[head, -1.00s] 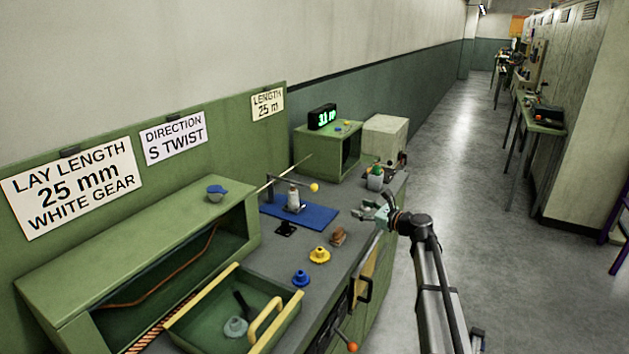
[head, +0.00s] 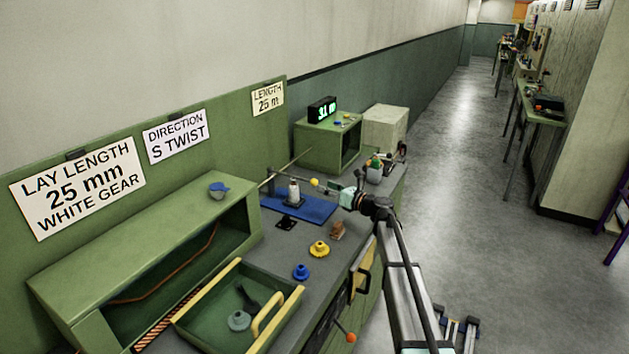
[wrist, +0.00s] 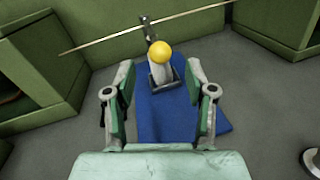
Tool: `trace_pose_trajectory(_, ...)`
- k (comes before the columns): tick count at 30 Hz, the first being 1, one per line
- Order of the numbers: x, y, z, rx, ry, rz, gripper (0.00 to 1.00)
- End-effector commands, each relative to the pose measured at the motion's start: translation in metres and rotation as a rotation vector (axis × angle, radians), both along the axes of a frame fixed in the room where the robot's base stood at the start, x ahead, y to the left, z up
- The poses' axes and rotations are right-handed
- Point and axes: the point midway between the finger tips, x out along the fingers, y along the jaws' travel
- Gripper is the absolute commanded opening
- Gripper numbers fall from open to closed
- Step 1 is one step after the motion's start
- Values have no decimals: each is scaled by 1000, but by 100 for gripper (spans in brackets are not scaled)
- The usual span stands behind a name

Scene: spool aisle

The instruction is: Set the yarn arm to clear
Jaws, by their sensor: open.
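The yarn arm is a thin rod with a yellow ball (head: 314,182) at its end, standing over a blue mat (head: 316,211) on the bench. A white spool (head: 294,194) stands upright on the mat. My gripper (head: 339,194) is just right of the yellow ball. In the wrist view, the open fingers (wrist: 161,88) stand on either side of the line to the yellow ball (wrist: 162,53), which shows beyond the fingertips. The ball partly hides the spool there. I see no contact between fingers and ball.
A yellow piece (head: 319,248) and a blue piece (head: 301,272) stand on the bench near an open green drawer (head: 190,322) with yellow edges. A green box (head: 320,146) with a lit display (head: 322,110) stands behind. The aisle floor (head: 470,170) at right is clear.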

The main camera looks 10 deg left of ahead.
Motion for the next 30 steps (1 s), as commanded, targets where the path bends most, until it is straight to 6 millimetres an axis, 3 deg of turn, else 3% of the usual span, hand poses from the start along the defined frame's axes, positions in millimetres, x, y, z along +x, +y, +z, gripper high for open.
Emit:
trace_pose_trajectory(9,29,41,1,-1,-1,-1,55)
trace_pose_trajectory(23,34,51,0,-1,-1,-1,55)
trace_pose_trajectory(24,34,51,0,-1,-1,-1,51)
trace_pose_trajectory(28,34,51,0,-1,-1,-1,5)
trace_pose_trajectory(30,34,51,0,-1,-1,-1,0)
